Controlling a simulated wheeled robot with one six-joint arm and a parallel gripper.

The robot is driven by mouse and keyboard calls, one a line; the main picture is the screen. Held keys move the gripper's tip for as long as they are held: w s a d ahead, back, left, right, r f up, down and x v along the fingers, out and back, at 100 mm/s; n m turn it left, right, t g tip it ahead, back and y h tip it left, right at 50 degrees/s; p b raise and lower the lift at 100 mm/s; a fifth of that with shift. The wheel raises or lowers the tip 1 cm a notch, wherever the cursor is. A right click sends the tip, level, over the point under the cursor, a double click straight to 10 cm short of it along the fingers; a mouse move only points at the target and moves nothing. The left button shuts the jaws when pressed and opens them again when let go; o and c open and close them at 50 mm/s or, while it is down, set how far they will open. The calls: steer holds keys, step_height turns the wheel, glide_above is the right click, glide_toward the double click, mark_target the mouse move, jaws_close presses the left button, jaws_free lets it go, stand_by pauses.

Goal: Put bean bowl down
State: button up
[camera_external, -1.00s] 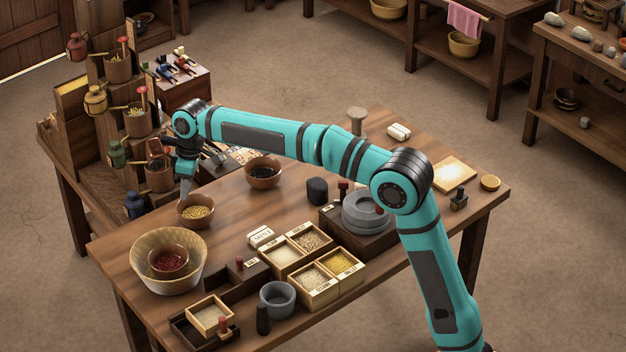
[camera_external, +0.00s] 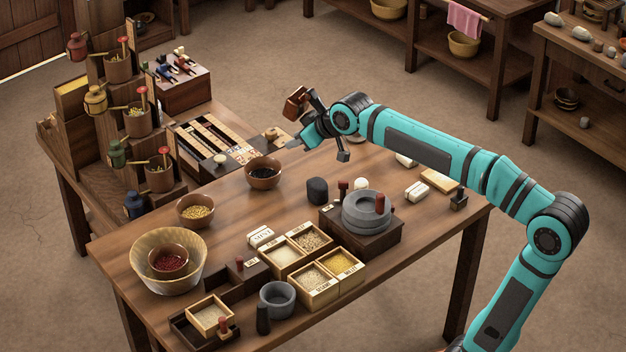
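Three brown bowls hold small dry goods, and I cannot tell for certain which is the bean bowl. One with dark red, bean-like contents (camera_external: 170,262) sits inside a wide pale bowl (camera_external: 190,277) at the table's left. One with yellow contents (camera_external: 196,211) stands upright on the table behind it. One with near-black contents (camera_external: 263,173) stands further back. My gripper (camera_external: 308,138) is raised near the table's back edge, to the right of the black-filled bowl and apart from all three. A reddish-brown block shows beside its wrist; whether it is held is unclear. The finger gap is too small to judge.
A stone quern (camera_external: 366,213) stands on a dark block at the middle right. Open boxes of grain (camera_external: 318,288), a grey mortar (camera_external: 278,299) and a small tray (camera_external: 208,318) crowd the front. Stepped shelves (camera_external: 120,170) with pots stand left. Table wood between the bowls is clear.

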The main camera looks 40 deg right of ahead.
steer(key=s+d+m+t+h, duration=0.1)
steer(key=s+d+t, duration=0.3)
steer(key=s, duration=0.8)
steer(key=s+d+m+t+h, duration=0.1)
steer(key=s+d+m+t, duration=0.2)
steer(key=s+d, duration=0.4)
steer(key=s, duration=0.4)
steer(key=shift+s+d+f+t, duration=0.3)
steer(key=shift+s+f+t, duration=0.05)
steer(key=shift+t, duration=0.05)
